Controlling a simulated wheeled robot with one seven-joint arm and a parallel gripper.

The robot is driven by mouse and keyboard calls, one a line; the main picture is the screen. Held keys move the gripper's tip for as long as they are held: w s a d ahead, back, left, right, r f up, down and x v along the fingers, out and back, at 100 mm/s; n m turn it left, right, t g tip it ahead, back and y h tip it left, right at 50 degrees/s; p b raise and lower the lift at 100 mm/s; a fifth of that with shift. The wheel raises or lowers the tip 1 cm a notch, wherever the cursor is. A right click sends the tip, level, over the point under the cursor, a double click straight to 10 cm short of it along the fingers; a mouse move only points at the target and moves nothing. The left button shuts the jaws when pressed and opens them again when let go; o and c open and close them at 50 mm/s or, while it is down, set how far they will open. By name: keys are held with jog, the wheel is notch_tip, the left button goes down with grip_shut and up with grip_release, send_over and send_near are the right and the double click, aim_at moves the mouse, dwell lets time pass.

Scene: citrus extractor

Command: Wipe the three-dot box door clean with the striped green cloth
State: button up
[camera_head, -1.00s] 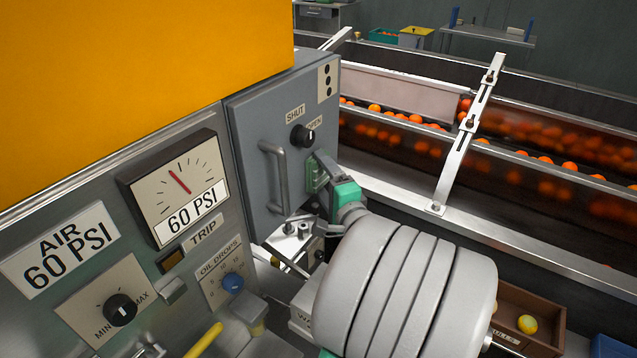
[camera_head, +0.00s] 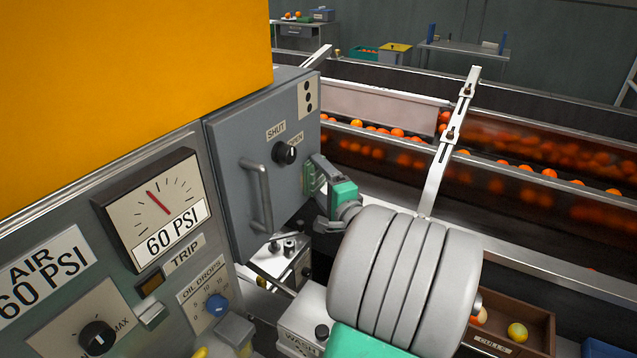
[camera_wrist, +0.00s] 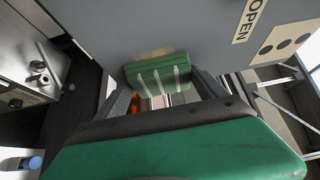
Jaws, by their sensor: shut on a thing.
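The three-dot box door (camera_head: 228,150) is a grey panel with a bar handle, a SHUT/OPEN knob (camera_head: 285,152) and a three-dot label (camera_head: 307,98) at its top right. My gripper (camera_head: 318,182) is shut on the striped green cloth (camera_head: 311,174), at the door's right part, below and right of the knob. In the wrist view the cloth (camera_wrist: 158,75) is a folded green pad with pale stripes between my fingers, up against or very near the door face (camera_wrist: 170,25). A tan smear (camera_wrist: 153,54) shows on the door just beyond the cloth.
A panel with a 60 PSI gauge (camera_head: 155,207) stands left of the door. A conveyor of oranges (camera_head: 490,160) runs behind on the right. A brown bin (camera_head: 525,318) with fruit sits low right. Metal fittings (camera_head: 285,255) lie below the door.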

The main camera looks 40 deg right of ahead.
jog(key=shift+s+d+f, duration=0.1)
jog(key=shift+s+d, duration=0.05)
jog(key=shift+s, duration=0.25)
jog(key=shift+s+d+b, duration=0.25)
jog(key=shift+s+d, duration=0.05)
jog(key=shift+s, duration=0.5)
jog(key=shift+s+d+b, duration=0.2)
jog(key=shift+s+d, duration=0.05)
jog(key=shift+s, duration=0.5)
jog(key=shift+s+d+b, duration=0.25)
jog(key=shift+s+d, duration=0.05)
jog(key=shift+s, duration=0.5)
jog(key=s, duration=0.1)
jog(key=s+d, duration=0.1)
jog(key=shift+s, duration=0.4)
jog(key=shift+w+a+p, duration=0.4)
jog(key=shift+w+a, duration=0.05)
jog(key=shift+w, duration=0.6)
jog(key=shift+w+a+p, duration=0.35)
jog(key=shift+w+a, duration=0.05)
jog(key=shift+w, duration=0.65)
jog(key=shift+w+a+p, duration=0.4)
jog(key=shift+w+a, duration=0.05)
jog(key=shift+w, duration=0.6)
jog(key=shift+w+a+p, duration=0.2)
jog(key=shift+w, duration=0.3)
jog(key=shift+w+a+p, duration=0.15)
jog(key=shift+w+p, duration=0.05)
jog(key=shift+w, duration=0.25)
